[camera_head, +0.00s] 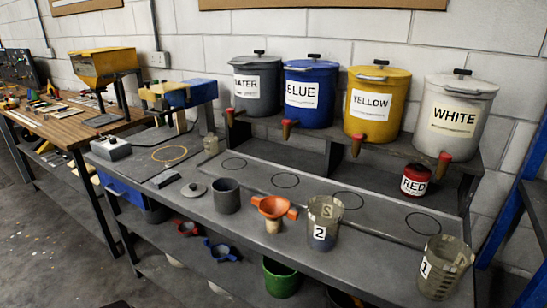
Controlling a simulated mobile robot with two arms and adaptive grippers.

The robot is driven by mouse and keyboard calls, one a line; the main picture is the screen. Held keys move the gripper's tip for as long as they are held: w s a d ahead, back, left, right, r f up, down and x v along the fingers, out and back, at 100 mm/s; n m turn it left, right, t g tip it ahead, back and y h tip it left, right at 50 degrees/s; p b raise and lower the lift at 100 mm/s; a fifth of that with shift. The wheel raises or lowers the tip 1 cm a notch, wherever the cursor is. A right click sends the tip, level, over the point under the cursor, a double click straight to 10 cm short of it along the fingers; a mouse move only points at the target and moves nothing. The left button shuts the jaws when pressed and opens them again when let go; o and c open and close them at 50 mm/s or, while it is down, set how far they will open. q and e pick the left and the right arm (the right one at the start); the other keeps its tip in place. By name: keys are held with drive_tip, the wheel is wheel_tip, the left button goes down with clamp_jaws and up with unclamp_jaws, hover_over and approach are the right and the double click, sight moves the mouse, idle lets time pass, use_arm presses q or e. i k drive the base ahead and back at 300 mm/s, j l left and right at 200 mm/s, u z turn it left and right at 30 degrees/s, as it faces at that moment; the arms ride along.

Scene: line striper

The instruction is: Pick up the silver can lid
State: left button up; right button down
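A small round grey lid with a dark knob, which looks like the silver can lid (195,190), lies flat on the grey workbench (255,238). It sits just left of an open grey can (226,197), with a small gap between them. A dark block with a pale top (165,179) lies to the left of the lid. Neither of my grippers can be made out in the head view.
An orange funnel (273,208), beaker 2 (322,225) and beaker 1 (440,270) stand to the right. Water, blue, yellow and white drums (462,115) with taps stand on a raised shelf behind. A red can (415,180) sits below them.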

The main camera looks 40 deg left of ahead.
sight(193, 190)
drive_tip(key=u, duration=1.75)
